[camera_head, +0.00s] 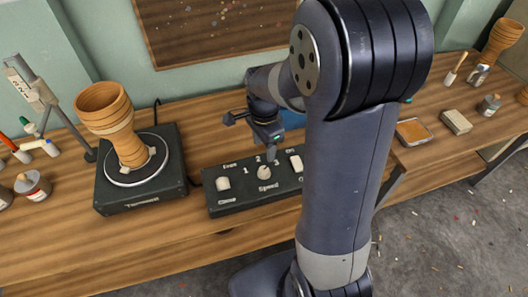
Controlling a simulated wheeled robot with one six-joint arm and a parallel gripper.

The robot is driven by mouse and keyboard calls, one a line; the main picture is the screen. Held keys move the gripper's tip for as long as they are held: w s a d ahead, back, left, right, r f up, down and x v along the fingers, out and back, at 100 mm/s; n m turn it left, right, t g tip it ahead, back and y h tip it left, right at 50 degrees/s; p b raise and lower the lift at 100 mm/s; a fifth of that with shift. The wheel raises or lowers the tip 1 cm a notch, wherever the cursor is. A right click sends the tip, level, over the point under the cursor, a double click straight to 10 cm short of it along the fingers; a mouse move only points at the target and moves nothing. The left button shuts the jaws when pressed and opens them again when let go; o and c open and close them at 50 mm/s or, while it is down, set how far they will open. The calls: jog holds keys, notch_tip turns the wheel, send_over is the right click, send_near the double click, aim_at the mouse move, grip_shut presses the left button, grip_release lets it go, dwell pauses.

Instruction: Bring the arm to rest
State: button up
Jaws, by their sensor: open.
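My arm rises in the middle of the picture and hides part of the bench behind it. My gripper (271,154) points down just above a black control box (237,199), close over its round speed knob (264,172). The gripper is small in view, and I cannot tell whether it touches the knob. It is open, and nothing shows held in it. The box also carries a light rocker switch (223,184) at the left and another light switch (296,163) at the right, beside my arm.
A wooden goblet drum (116,125) stands on a black turntable unit (139,190) at the left. A grey measuring stand (47,100) and bottles are at the far left. Another drum (500,40), a light block (455,122) and an orange-topped tray (413,132) are at the right.

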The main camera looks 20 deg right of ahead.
aim_at(264, 169)
jog(key=shift+r, duration=0.25)
notch_tip(264, 169, down, 11)
jog(key=shift+r+b, duration=0.1)
jog(key=shift+b, duration=0.4)
dwell(0.4)
jog(key=n+p, duration=0.1)
jog(key=n, duration=0.5)
jog(key=n+p, duration=0.2)
jog(key=n, duration=0.4)
notch_tip(264, 169, up, 9)
dwell(1.8)
